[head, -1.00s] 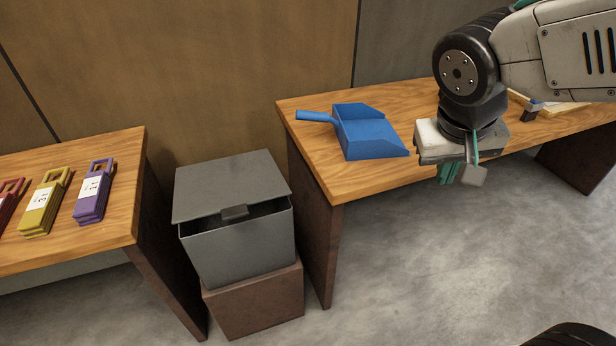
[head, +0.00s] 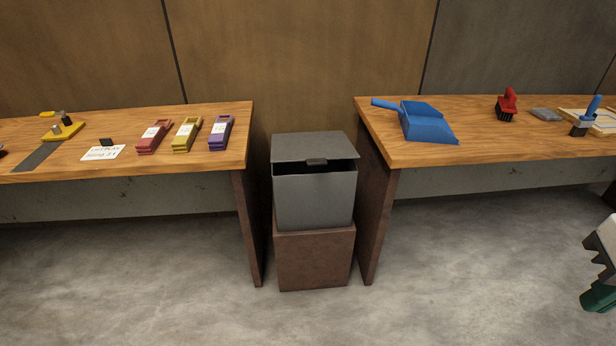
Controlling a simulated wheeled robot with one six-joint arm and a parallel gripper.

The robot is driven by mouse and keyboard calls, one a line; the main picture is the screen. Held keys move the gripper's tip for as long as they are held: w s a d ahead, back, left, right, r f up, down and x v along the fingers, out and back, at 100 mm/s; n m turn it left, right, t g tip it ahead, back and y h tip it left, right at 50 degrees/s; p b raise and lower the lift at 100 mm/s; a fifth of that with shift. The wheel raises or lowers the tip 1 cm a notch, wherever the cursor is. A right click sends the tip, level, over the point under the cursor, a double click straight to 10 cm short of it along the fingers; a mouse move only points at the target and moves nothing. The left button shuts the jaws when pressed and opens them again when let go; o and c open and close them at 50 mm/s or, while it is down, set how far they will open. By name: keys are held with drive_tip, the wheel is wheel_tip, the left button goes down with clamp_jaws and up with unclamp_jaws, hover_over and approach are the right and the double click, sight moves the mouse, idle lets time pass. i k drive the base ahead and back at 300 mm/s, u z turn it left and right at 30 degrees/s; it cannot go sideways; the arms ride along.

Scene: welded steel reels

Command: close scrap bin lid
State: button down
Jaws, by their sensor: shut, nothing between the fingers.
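The grey metal scrap bin (head: 313,203) stands between two wooden benches on a brown block. Its lid (head: 305,147) is partly open: a dark gap shows beneath its front edge, and a small dark tab (head: 317,161) sits at the middle of that edge. My gripper (head: 600,296) is at the right edge of the head view, cut off by the frame. Its green fingers are shut and empty. It is well to the right of the bin, low in the picture, and touches neither lid nor bin.
The brown block (head: 313,262) is close between the left bench (head: 215,165) and the right bench (head: 385,150). A blue dustpan (head: 427,124) lies on the right bench near the bin. A purple padlock-like item (head: 221,133) lies near the left bench's end. Floor in front is clear.

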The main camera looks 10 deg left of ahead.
sight(314, 148)
drive_tip(key=u, duration=0.9)
drive_tip(key=i, duration=1.5)
drive_tip(key=z, duration=0.8)
